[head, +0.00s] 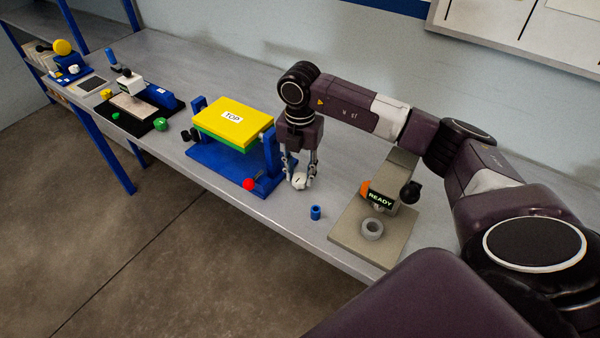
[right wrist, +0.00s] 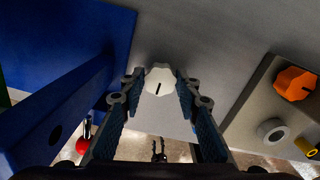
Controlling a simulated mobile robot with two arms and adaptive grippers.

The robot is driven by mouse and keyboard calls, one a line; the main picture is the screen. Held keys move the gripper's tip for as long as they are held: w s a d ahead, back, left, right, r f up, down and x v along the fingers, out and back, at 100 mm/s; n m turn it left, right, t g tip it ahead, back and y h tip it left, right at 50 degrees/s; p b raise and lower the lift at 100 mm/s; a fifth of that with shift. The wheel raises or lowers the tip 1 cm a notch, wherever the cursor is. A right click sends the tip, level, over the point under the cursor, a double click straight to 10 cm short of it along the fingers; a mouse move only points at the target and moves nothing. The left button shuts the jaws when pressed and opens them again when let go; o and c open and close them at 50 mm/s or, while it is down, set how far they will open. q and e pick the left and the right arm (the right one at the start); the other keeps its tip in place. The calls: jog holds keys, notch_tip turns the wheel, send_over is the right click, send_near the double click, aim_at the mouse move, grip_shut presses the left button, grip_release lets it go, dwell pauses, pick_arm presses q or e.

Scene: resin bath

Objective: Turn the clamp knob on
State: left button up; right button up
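A white knob (head: 299,182) with a dark pointer line sits low beside the right end of the blue fixture (head: 215,166). It also shows in the right wrist view (right wrist: 160,79), with the line slanting. I cannot tell whether this is the clamp knob. My right gripper (head: 299,178) points down over the white knob, with one finger on each side. Its fingers stand apart, close to the knob's sides; it looks open, without clear contact. An orange knob (right wrist: 295,84) is on the grey device to the right. My left gripper is not in view.
A yellow block marked TOP (head: 232,117) sits in the fixture, with a red ball (head: 249,184) at its front. A small blue cylinder (head: 315,212) stands nearby. The grey device (head: 345,235) has a READY sign (head: 381,198). Other devices stand at the far left.

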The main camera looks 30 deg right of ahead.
aim_at(300, 177)
jog(key=o, duration=0.3)
notch_tip(300, 177, up, 12)
dwell(0.6)
dwell(0.3)
